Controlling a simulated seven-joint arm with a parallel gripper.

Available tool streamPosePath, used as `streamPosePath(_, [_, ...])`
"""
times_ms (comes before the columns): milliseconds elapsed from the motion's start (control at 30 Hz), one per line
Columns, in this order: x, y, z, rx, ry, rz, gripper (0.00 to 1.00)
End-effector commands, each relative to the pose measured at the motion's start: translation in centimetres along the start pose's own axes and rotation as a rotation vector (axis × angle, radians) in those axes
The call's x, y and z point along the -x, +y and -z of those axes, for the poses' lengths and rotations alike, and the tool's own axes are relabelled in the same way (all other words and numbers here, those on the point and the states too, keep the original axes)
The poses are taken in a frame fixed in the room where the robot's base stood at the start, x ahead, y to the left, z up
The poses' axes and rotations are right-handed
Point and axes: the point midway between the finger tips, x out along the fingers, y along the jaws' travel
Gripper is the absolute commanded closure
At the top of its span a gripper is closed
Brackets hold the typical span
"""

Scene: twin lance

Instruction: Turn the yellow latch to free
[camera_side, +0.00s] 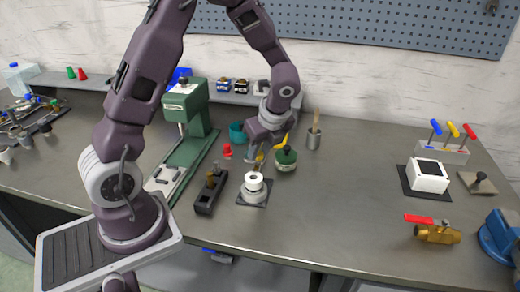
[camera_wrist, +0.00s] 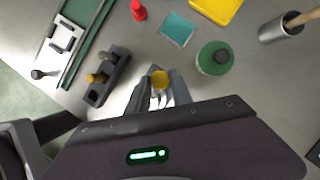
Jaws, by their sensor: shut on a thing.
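My gripper (camera_side: 256,163) is low over the bench, above and behind a white ring-topped cylinder (camera_side: 254,182) on a dark square plate. In the wrist view my gripper (camera_wrist: 158,88) is shut on a small yellow round piece (camera_wrist: 160,79), which sits between the fingertips. Some yellow also shows by the fingers in the side view. Left of the gripper is a black block (camera_wrist: 112,77) with a brass-yellow knob (camera_wrist: 97,78) and a dark knob; it also shows in the side view (camera_side: 208,197). I cannot tell which yellow part is the latch.
A green jar with a black knob (camera_wrist: 215,58) stands close right of the gripper. A red piece (camera_wrist: 138,10), a teal container (camera_wrist: 178,28) and a yellow container (camera_wrist: 215,8) lie beyond. A green press (camera_side: 190,110) stands left.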

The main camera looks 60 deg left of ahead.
Motion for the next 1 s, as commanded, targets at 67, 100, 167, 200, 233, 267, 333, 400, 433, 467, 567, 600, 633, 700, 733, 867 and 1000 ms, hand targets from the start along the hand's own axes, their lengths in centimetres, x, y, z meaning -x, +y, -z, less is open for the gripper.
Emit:
streamPosePath(67, [0.04, -0.08, 0.03, 0.015, 0.000, -0.005, 1.00])
streamPosePath(100, [0.04, -0.09, 0.02, 0.027, 0.000, -0.010, 1.00])
streamPosePath(167, [0.04, -0.15, 0.03, 0.051, 0.000, -0.019, 1.00])
streamPosePath(200, [0.03, -0.17, 0.04, 0.072, 0.001, -0.028, 1.00])
streamPosePath(233, [0.01, -0.15, 0.04, 0.088, 0.001, -0.036, 1.00])
streamPosePath(267, [0.00, -0.16, 0.03, 0.106, 0.000, -0.044, 1.00])
streamPosePath(333, [0.00, -0.23, 0.02, 0.156, 0.000, -0.064, 1.00])
streamPosePath(400, [0.01, -0.30, 0.03, 0.213, 0.001, -0.087, 1.00])
streamPosePath(433, [0.00, -0.31, 0.01, 0.238, 0.000, -0.098, 1.00])
streamPosePath(467, [-0.02, -0.32, 0.03, 0.265, 0.001, -0.109, 1.00])
streamPosePath(567, [-0.03, -0.40, -0.02, 0.353, 0.001, -0.145, 1.00])
streamPosePath(600, [-0.02, -0.43, -0.04, 0.389, 0.000, -0.160, 1.00])
streamPosePath(633, [-0.03, -0.46, -0.02, 0.415, 0.001, -0.171, 1.00])
streamPosePath(700, [-0.05, -0.50, -0.04, 0.477, 0.001, -0.197, 1.00])
streamPosePath(733, [-0.06, -0.52, -0.07, 0.503, 0.001, -0.207, 1.00])
streamPosePath(867, [-0.07, -0.58, -0.09, 0.617, 0.001, -0.256, 1.00])
streamPosePath(1000, [-0.09, -0.69, -0.18, 0.741, 0.002, -0.306, 1.00])
